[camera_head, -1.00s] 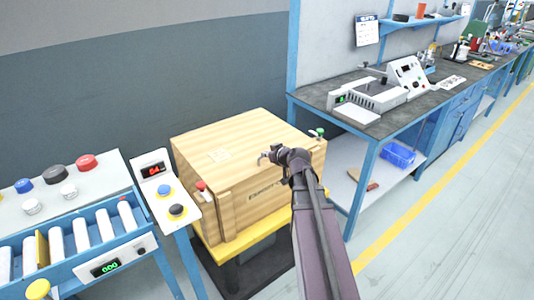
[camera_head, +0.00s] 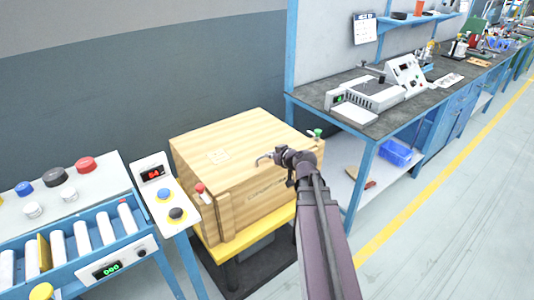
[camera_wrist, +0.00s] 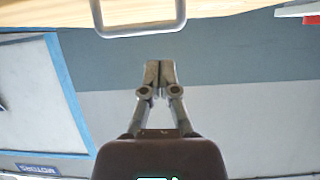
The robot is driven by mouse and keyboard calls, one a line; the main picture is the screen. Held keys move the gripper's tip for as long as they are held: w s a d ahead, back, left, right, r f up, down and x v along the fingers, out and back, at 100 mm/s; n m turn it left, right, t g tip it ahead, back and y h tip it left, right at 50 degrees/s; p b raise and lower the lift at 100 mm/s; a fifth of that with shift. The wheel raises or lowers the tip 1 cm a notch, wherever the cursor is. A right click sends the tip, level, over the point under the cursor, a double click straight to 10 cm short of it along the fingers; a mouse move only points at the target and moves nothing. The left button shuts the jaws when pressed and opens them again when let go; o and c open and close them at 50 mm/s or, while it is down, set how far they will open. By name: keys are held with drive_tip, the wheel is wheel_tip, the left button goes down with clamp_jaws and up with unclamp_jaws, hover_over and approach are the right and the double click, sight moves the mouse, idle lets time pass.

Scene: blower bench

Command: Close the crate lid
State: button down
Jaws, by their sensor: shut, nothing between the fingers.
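The wooden crate (camera_head: 262,196) stands in the middle of the head view. Its pale wooden lid (camera_head: 232,138) lies flat across the top, and I see no gap along the visible edges. My gripper (camera_head: 279,157) is over the lid's near right part, beside a small grey hooked shape that looks like the handle. In the wrist view my gripper (camera_wrist: 160,66) is shut with empty fingers. A metal loop handle (camera_wrist: 139,33) at the wooden edge is beyond the fingertips, apart from them in the picture. My arm hides part of the crate's right side.
The crate rests on a yellow-topped stand (camera_head: 238,238). A control panel (camera_head: 171,204) and a roller conveyor (camera_head: 80,240) are at the left. A blue workbench (camera_head: 415,107) with instruments is at the right. The floor at the right (camera_head: 450,230) is clear.

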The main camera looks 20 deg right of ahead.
drive_tip(key=s+d+f+b, duration=0.1)
drive_tip(key=s+f+b, duration=0.2)
drive_tip(key=s, duration=0.2)
drive_tip(key=shift+s+d+f, duration=0.2)
drive_tip(key=shift+s+f, duration=0.1)
drive_tip(key=shift+s, duration=0.05)
idle(0.4)
drive_tip(key=s+a+f+m+g+h, duration=0.1)
drive_tip(key=s+a+f+g, duration=0.45)
drive_tip(key=a, duration=0.45)
drive_tip(key=s+a+f+m+g+h, duration=0.1)
drive_tip(key=s+a+f+g+h, duration=0.1)
drive_tip(key=s+a+f+g, duration=0.45)
wheel_tip(320, 180, up, 18)
drive_tip(key=w+a+p, duration=0.1)
drive_tip(key=a+p, duration=0.1)
drive_tip(key=p, duration=1.4)
drive_tip(key=shift+a+g, duration=0.25)
drive_tip(key=shift+g, duration=0.15)
drive_tip(key=shift+w+f, duration=0.1)
drive_tip(key=shift+f, duration=0.05)
